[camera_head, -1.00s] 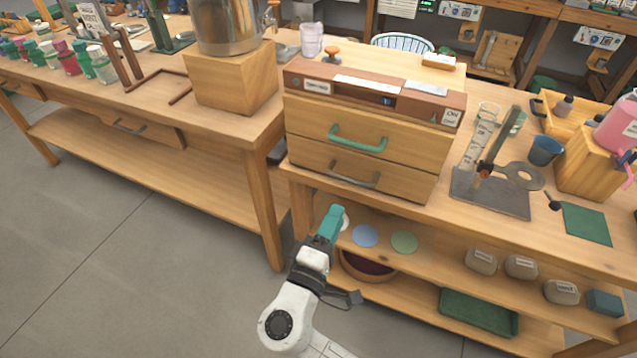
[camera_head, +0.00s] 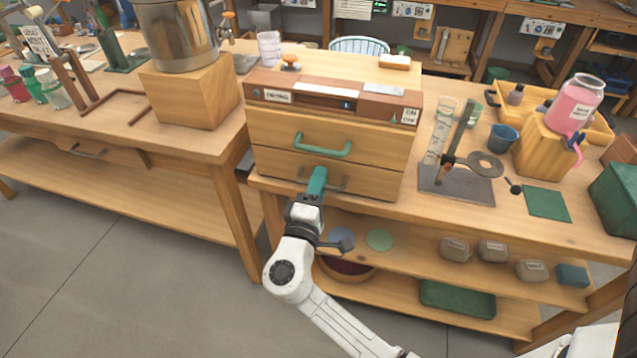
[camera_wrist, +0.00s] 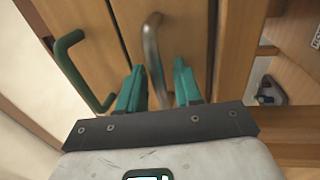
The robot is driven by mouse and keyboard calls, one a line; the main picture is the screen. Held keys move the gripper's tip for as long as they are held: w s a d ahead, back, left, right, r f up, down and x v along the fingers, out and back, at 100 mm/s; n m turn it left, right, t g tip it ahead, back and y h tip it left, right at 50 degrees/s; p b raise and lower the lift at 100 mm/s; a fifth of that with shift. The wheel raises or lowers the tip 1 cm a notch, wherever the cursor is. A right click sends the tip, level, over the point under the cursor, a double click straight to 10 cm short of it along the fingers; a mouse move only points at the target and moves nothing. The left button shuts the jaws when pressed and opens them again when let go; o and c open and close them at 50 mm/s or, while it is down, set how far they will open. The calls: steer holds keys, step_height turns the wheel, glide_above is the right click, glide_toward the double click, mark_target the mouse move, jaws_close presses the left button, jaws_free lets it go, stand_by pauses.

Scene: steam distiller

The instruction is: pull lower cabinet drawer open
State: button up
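The wooden two-drawer cabinet (camera_head: 290,130) stands on the right workbench. Its upper drawer (camera_head: 270,127) has a green handle (camera_head: 322,149). Its lower drawer (camera_head: 375,184) has a grey metal handle (camera_head: 338,181). Both drawers look closed. My gripper (camera_head: 318,178) is at the lower drawer's front, covering the left part of the grey handle. In the wrist view my gripper (camera_wrist: 158,75) has its two teal fingers apart, with the grey handle (camera_wrist: 152,55) reaching into the gap between them, nearer the left finger. I cannot tell whether either finger touches it. The green handle (camera_wrist: 75,68) is left of the fingers there.
A metal stand (camera_head: 457,185) is right of the cabinet. A steel pot (camera_head: 178,35) on a wooden block is at left. Floor (camera_head: 90,260) is clear at front left.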

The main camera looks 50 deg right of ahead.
jaws_close()
stand_by(0.6)
